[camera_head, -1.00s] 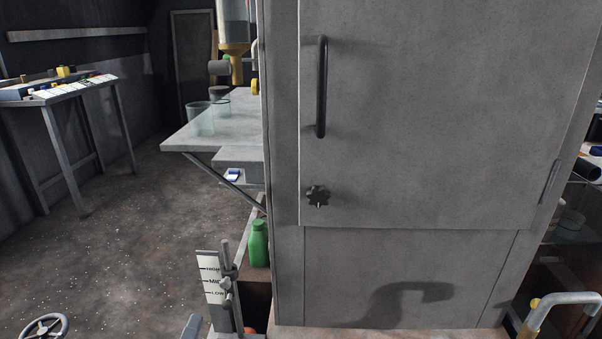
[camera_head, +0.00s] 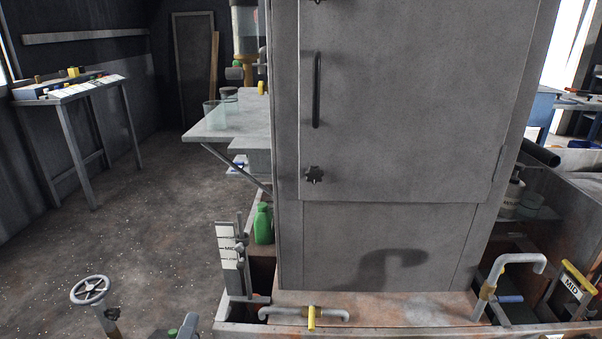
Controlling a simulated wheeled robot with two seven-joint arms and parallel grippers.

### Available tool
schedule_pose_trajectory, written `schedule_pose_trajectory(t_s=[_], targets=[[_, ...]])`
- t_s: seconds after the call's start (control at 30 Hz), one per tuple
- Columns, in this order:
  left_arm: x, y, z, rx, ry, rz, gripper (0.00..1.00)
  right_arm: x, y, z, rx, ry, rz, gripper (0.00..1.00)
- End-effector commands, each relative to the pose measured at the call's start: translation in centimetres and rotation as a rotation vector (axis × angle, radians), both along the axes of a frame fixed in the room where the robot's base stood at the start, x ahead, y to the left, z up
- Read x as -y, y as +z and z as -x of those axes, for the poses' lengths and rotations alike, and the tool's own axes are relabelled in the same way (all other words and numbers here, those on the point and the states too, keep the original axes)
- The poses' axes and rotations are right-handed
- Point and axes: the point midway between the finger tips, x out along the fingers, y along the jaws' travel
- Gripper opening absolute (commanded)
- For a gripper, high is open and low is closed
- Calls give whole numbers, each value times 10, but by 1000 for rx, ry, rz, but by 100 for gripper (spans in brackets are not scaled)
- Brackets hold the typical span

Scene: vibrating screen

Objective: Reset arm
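Neither my left nor my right gripper shows in the head view, and no arm can be made out clearly. A tall grey cabinet (camera_head: 400,120) fills the middle, with its door shut. The door has a long black vertical handle (camera_head: 316,90) and a black star-shaped knob (camera_head: 314,175). A curved dark shadow (camera_head: 395,265) falls on the cabinet's lower panel; what casts it is out of view.
Pipes with yellow parts (camera_head: 312,317) run along the base's front edge. A level gauge (camera_head: 230,255) and green bottle (camera_head: 263,224) stand left of the cabinet. A handwheel (camera_head: 90,290) is at lower left. A grey shelf (camera_head: 215,130) juts out left. Open floor (camera_head: 150,220) lies left.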

Motion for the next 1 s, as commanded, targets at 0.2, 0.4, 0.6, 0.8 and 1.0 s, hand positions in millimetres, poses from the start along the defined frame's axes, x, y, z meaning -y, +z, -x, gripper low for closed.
schedule_pose_trajectory(t_s=[0.2, 0.4, 0.6, 0.8, 1.0], targets=[[-4, -5, 11, -89, 29, 294, 45, 1, 7, 0, -9, 1, 9, 59], [-4, -17, 26, -204, 73, 627, 45, 2, 12, 0, -19, 0, 18, 59], [5, -34, 52, -389, 162, 1080, 45, 3, 20, 1, -32, 0, 29, 59], [28, -52, 89, -621, 304, 1555, 45, 5, 26, 1, -47, 0, 43, 59], [38, -58, 102, -706, 366, 1717, 45, 6, 24, 2, -53, 1, 48, 59]])
